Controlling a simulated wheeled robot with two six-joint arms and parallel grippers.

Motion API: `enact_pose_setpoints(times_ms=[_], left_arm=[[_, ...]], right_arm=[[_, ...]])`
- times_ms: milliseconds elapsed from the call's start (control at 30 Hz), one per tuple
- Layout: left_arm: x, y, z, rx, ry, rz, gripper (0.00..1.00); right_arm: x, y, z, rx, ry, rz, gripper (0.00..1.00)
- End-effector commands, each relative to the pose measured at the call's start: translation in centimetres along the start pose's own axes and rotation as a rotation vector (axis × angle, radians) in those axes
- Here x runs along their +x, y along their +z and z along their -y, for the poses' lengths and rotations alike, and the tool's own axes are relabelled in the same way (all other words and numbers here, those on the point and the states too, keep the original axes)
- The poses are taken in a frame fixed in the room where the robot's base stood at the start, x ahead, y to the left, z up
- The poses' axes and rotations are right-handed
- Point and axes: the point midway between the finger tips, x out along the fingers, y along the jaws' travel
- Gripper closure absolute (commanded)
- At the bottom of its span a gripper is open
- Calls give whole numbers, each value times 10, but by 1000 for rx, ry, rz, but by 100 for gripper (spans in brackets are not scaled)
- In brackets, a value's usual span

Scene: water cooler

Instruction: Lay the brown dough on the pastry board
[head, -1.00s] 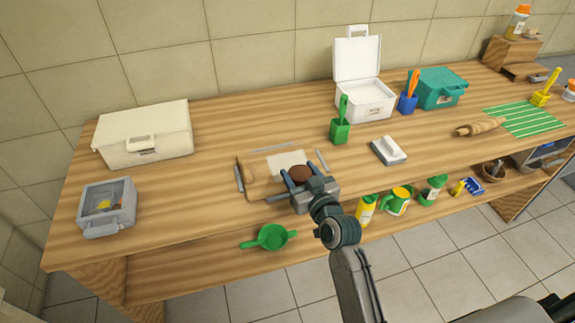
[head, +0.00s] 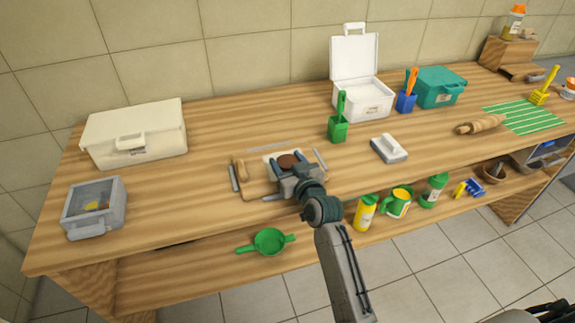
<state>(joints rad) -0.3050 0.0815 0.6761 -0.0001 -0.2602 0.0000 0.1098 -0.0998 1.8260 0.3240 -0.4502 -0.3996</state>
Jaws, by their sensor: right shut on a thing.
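The brown dough (head: 288,161) is a small dark round lump between the fingers of my right gripper (head: 287,163). My right gripper is shut on it, over the pastry board. The pastry board (head: 255,186) is a wooden board at the middle of the counter's front. A white sheet (head: 270,158) shows around the dough, and the gripper covers much of the board's right part. I cannot tell whether the dough touches the surface below it. My left gripper is not in view.
Thin grey strips (head: 234,178) edge the board, and a wooden roll-like piece (head: 240,169) lies at its left. A green holder (head: 338,129) and a white-handled block (head: 388,149) stand to the right.

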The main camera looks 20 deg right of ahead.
Motion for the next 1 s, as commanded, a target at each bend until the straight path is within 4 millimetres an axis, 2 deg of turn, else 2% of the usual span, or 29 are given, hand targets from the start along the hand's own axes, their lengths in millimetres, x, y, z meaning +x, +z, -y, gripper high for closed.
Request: enact_pose_setpoints(times_ms=[233,267,333,367,733,867,1000], left_arm=[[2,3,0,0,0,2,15],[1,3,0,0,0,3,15],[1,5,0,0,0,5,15],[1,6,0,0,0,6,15],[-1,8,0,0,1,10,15],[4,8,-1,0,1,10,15],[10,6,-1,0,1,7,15]], right_arm=[[0,4,0,0,0,0,69],[0,2,0,0,0,0,38],[0,2,0,0,0,0,24],[0,2,0,0,0,0,21],[-3,-1,0,-1,0,0,21],[-24,1,0,-1,1,0,21],[-55,2,0,-2,1,0,21]])
